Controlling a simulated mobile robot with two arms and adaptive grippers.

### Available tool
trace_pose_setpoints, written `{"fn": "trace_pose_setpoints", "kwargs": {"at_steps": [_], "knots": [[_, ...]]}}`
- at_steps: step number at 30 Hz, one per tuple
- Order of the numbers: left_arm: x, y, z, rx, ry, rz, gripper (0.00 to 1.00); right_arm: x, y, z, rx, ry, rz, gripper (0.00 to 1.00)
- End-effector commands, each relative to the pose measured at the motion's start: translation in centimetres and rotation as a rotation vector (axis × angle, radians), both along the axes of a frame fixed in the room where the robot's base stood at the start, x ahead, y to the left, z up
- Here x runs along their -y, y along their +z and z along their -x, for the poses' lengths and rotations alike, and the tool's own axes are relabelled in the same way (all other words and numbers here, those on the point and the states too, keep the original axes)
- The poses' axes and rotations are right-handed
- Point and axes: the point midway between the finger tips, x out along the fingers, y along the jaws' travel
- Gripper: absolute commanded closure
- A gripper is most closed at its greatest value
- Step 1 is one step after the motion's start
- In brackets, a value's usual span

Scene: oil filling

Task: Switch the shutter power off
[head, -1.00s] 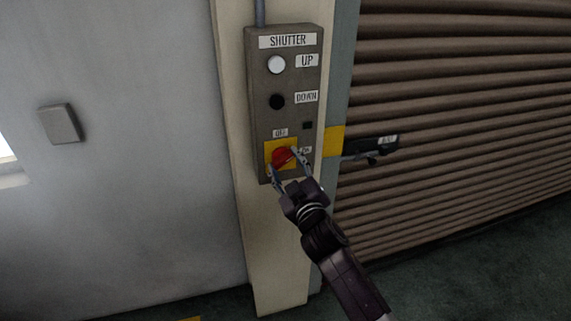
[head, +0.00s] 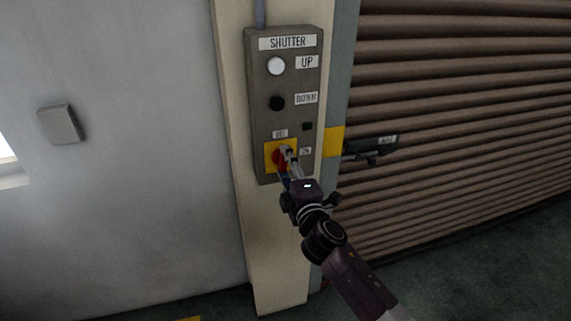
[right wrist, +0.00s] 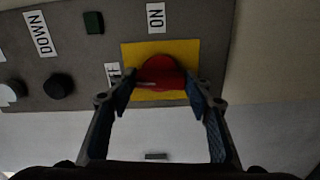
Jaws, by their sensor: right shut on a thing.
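The grey shutter control box (head: 291,115) is fixed to a cream post, with a white UP button (head: 276,66) and a black DOWN button (head: 277,102). Low on it is a red rotary power knob (head: 279,158) on a yellow square plate (head: 268,148), with OFF above it and ON to its right. My right gripper (head: 287,162) is shut on the red knob and partly hides it. In the right wrist view the fingers (right wrist: 160,82) sit on either side of the knob (right wrist: 160,70). My left gripper does not show.
The brown slatted shutter (head: 460,120) fills the right side, with a dark latch (head: 372,147) beside the post. A small grey wall box (head: 60,124) is on the pale wall at the left. The space left of the post is clear.

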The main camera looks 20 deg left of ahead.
Motion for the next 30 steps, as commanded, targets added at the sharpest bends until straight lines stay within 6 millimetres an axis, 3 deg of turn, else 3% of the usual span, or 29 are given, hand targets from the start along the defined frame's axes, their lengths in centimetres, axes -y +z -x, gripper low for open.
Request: {"fn": "trace_pose_setpoints", "kwargs": {"at_steps": [9, 25, 26, 30], "knots": [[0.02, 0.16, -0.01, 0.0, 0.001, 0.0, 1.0, -0.06, -0.03, 0.06, 0.063, 0.002, 0.094, 0.78], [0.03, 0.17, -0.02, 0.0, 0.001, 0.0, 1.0, -0.06, -0.09, 0.05, 0.074, 0.001, 0.111, 0.78], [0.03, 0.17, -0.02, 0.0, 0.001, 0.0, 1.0, -0.06, -0.09, 0.05, 0.074, 0.001, 0.111, 0.51], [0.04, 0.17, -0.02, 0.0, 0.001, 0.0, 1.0, -0.04, -0.08, 0.04, 0.073, 0.001, 0.11, 0.36]]}}
